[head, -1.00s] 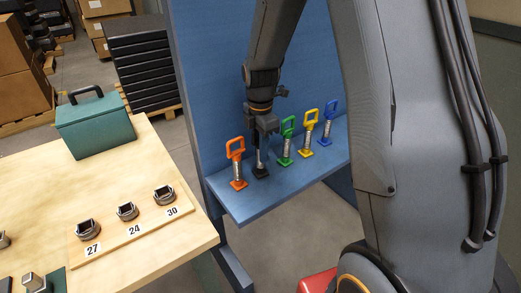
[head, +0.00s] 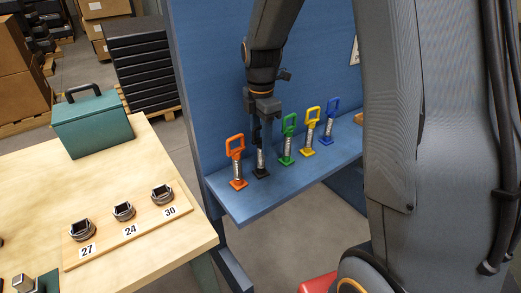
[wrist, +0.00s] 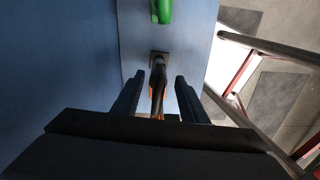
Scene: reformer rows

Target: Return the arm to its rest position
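My gripper (head: 258,122) is just above the black-based spring tool (head: 261,160), which stands upright on the blue shelf (head: 238,208). In the wrist view my gripper (wrist: 159,77) has its two fingers apart. The black tool (wrist: 158,72) shows between them with gaps at both sides. Some orange, probably the orange tool (head: 237,162), shows low between the fingers in the wrist view. In the head view the orange tool stands to the left of the black one. The top of the black tool is partly hidden by the fingers in the head view.
Green (head: 287,140), yellow (head: 309,132) and blue (head: 329,122) tools stand to the right on the shelf. A blue panel (head: 215,80) rises behind. A wooden table (head: 140,165) at left holds a teal box (head: 92,125) and a board with sockets numbered 27, 24 and 30.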

